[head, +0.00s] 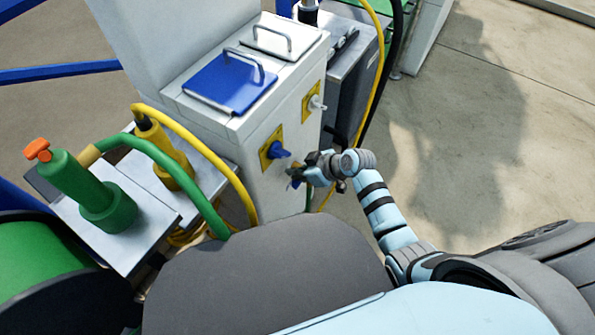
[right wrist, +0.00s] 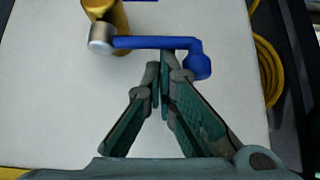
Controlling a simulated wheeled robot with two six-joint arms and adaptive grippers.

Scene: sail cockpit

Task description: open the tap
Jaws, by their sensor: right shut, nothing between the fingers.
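The tap's blue lever (right wrist: 155,42) shows in the right wrist view. It runs level from a silver hub (right wrist: 102,38) on a yellow-brass body (right wrist: 120,14) to a rounded blue end at the right. My right gripper (right wrist: 161,62) is shut and empty, its fingertips at the lever's lower edge near the blue end. I cannot tell whether they touch it. In the head view my right gripper (head: 296,176) is low against the side of the white pedestal (head: 252,158) and hides most of the tap. My left gripper is not in view.
A blue socket (head: 277,150) and a pale fitting (head: 316,104) sit on yellow plates above the gripper. A blue lid (head: 228,84) tops the pedestal. A green plug (head: 108,205) and yellow cable (head: 222,165) lie to the left. The floor (head: 480,150) at right is clear.

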